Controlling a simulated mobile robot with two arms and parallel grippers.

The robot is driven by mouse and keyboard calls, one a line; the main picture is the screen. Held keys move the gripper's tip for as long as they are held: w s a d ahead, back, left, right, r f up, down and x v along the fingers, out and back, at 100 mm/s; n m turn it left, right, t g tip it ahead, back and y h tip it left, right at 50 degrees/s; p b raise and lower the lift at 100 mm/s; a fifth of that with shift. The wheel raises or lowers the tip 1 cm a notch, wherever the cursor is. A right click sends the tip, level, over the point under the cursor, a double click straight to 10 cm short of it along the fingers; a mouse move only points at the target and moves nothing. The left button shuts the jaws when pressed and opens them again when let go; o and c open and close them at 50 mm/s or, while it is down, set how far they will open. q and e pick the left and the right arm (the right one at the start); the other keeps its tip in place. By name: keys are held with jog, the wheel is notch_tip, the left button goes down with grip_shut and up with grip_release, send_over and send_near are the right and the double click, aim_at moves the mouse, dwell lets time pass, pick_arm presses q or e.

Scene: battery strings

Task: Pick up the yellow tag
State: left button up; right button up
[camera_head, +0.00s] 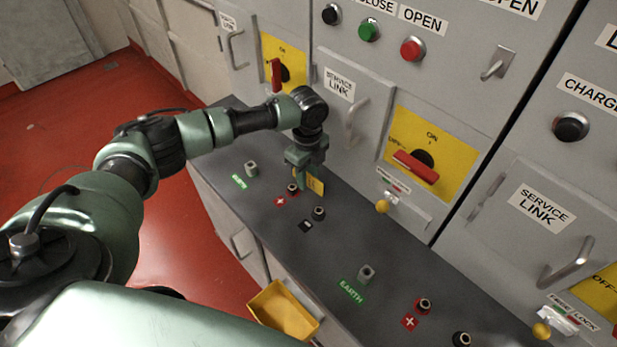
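The yellow tag (316,185) shows on the grey ledge near the cabinet front, just right of my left gripper's fingers and partly hidden by them. My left gripper (303,182) points down over the ledge, right at the tag. The fingers overlap in this view, so I cannot tell whether they are closed on the tag or only beside it. I also cannot tell whether the tag touches the ledge. My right gripper is not in view.
Around the gripper, the grey ledge (265,205) carries a red-marked terminal (292,189), a black terminal (319,213) and an earth post (251,168). Yellow switch plates (458,160) and handles stick out of the cabinet. A yellow bin (283,311) is below the ledge.

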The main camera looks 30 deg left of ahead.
pick_arm(q)
jog(key=shift+f, duration=0.5)
grip_shut()
jog(key=shift+s+r+b, duration=0.1)
jog(key=shift+r+b, duration=0.2)
jog(key=shift+b, duration=0.2)
notch_tip(320, 180, up, 6)
jog(key=shift+r+b, duration=0.1)
jog(key=shift+b, duration=0.9)
jog(key=s+a+b, duration=0.2)
jog(key=s+a, duration=0.1)
jog(key=s, duration=0.6)
jog(key=s+a+b, duration=0.2)
jog(key=s+a, duration=0.1)
jog(key=s, duration=0.6)
jog(key=shift+s+a+r, duration=0.2)
jog(key=shift+s+a, duration=0.1)
jog(key=shift+s, duration=0.05)
